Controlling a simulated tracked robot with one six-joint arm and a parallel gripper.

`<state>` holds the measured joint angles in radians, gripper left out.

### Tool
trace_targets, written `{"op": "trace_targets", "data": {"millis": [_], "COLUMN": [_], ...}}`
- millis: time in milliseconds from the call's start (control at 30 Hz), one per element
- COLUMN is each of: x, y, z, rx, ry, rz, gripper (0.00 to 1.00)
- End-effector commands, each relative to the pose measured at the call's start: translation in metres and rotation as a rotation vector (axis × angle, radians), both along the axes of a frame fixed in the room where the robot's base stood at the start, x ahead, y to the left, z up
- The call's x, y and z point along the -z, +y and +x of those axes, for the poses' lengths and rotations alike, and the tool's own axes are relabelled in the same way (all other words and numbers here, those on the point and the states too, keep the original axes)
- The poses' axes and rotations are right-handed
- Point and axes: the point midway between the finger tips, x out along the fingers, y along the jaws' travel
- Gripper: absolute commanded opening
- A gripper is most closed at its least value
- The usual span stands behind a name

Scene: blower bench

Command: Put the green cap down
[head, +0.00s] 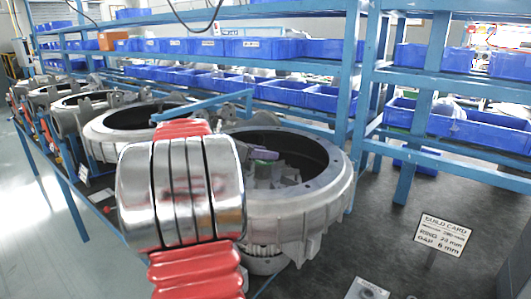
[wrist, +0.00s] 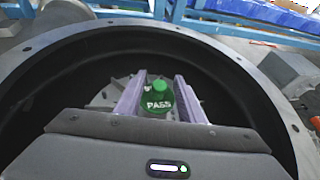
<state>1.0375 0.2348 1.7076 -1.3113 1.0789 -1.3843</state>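The green cap (wrist: 158,102) has a small round knob and white lettering that reads PASS. In the wrist view it sits between the two pale purple fingers of my gripper (wrist: 160,86), which look closed against its sides. The cap is over the inside of a round grey blower housing (wrist: 262,92), with grey vanes or fins behind it. Whether its underside touches anything is hidden. In the head view my gripper (head: 263,154) shows only as a bit of purple inside the housing (head: 325,195). The cap is not clear there.
More housings (head: 120,125) stand in a row at the left. Blue shelves with blue bins (head: 255,48) run along the back.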

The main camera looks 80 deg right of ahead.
Motion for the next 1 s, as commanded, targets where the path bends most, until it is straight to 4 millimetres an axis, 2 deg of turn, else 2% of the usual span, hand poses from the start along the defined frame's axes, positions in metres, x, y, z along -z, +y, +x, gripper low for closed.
{"op": "trace_targets", "data": {"millis": [267,800,1000], "x": [-0.01,-0.043,-0.047], "y": [0.015,0.08,0.089], "z": [0.012,0.06,0.066], "rx": [-0.002,-0.001,0.001], "ry": [0.0,-0.001,0.0], "rz": [-0.001,-0.001,0.0], "gripper": [0.36,0.36,0.36]}}
